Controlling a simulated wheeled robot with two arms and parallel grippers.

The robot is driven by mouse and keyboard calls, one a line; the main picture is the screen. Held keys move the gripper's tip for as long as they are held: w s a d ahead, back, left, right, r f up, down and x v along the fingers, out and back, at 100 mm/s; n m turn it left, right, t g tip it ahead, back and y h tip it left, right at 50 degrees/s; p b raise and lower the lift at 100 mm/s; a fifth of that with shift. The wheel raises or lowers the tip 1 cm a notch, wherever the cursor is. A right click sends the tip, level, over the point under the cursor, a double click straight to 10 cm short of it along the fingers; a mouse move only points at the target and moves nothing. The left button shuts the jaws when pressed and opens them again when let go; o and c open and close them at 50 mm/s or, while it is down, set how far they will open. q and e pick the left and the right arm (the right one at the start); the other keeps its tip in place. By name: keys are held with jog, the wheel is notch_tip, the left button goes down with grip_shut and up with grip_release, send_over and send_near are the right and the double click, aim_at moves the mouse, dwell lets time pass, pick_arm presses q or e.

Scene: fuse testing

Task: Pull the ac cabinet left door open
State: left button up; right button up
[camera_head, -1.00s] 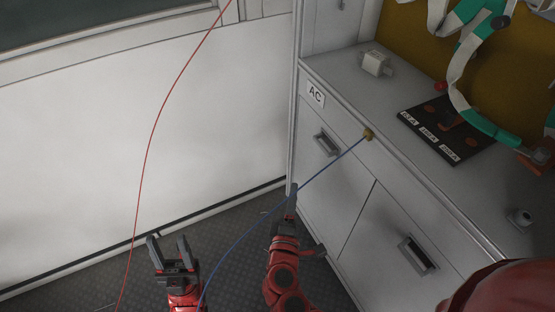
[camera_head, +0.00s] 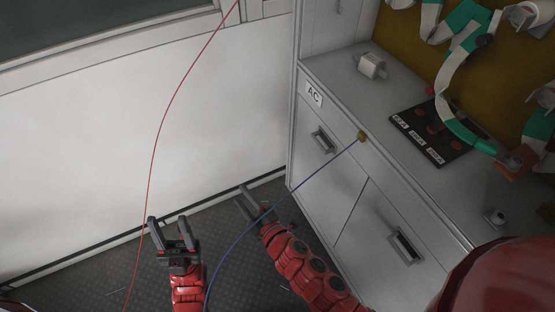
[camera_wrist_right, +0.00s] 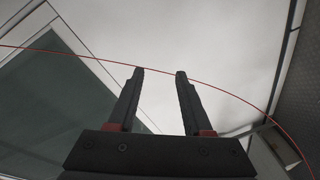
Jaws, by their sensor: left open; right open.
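The AC cabinet's left door (camera_head: 311,164) is a grey panel under the AC label (camera_head: 314,94), and it is shut. Its dark handle (camera_head: 322,140) is near the top of the panel. My right gripper (camera_head: 244,197) is open and empty, left of the cabinet and apart from the handle. In the right wrist view its two fingers (camera_wrist_right: 160,72) are spread, facing the white wall and window, with no handle in sight.
A red cable (camera_head: 154,138) hangs at the left. The right door (camera_head: 384,235) is shut. On the countertop are a white fuse (camera_head: 372,65) and a dark labelled board (camera_head: 430,135).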

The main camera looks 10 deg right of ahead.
jog(key=s+d+r+m+t+y+p, duration=0.1)
jog(key=s+d+r+t+y+p, duration=0.1)
jog(key=r, duration=0.6)
jog(key=s+d+r+m+t+y+p, duration=0.2)
jog(key=d+r+t+y, duration=0.1)
jog(key=r, duration=0.4)
jog(key=s+d+r+m+t+y+p, duration=0.1)
jog(key=s+d+r+t+y, duration=0.1)
jog(key=r, duration=0.6)
jog(key=shift+s+d+r+m+t+y+p, duration=0.35)
jog(key=shift+s+d+y, duration=0.2)
jog(key=shift+d, duration=0.25)
